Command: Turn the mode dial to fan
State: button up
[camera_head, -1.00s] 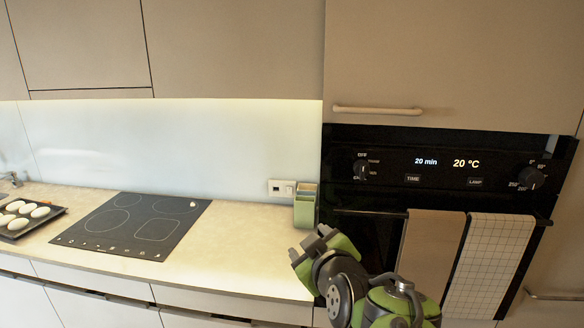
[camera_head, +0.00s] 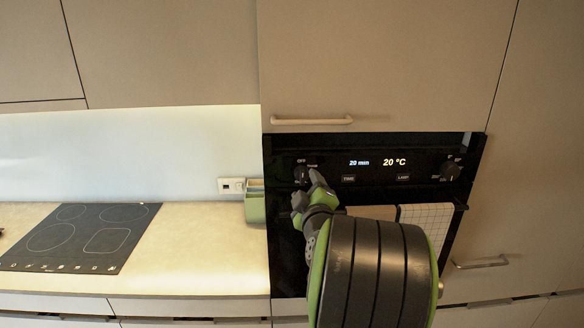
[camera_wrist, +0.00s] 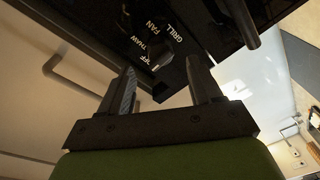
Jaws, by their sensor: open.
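The mode dial (camera_head: 300,174) is the dark knob at the left end of the black oven panel. In the wrist view the dial (camera_wrist: 162,56) shows beyond and between my fingertips, with the labels THAW, FAN and GRILL beside it. Which label it points to is hard to tell. My gripper (camera_head: 307,188) is open in front of and slightly below the dial. In the wrist view its two fingers (camera_wrist: 161,72) stand apart, one on each side of the dial. I cannot tell whether they touch it.
The temperature dial (camera_head: 450,171) is at the panel's right end; the display reads 20 min and 20 °C. A patterned towel (camera_head: 427,214) hangs on the oven handle below. A green container (camera_head: 255,206) stands on the counter (camera_head: 205,245) just left of the oven. A cooktop (camera_head: 80,237) is farther left.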

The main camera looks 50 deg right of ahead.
aim_at(303, 180)
jog(key=p+x, duration=0.1)
jog(key=x, duration=0.3)
jog(key=shift+w+d+r+p, duration=0.15)
jog(key=shift+w+r+p, duration=0.1)
jog(key=shift+p, duration=0.1)
jog(key=shift+w+d+f, duration=0.15)
jog(key=shift+f, duration=0.05)
jog(key=shift+c, duration=0.5)
jog(key=c, duration=0.9)
jog(key=shift+b, duration=0.35)
jog(key=shift+b, duration=0.35)
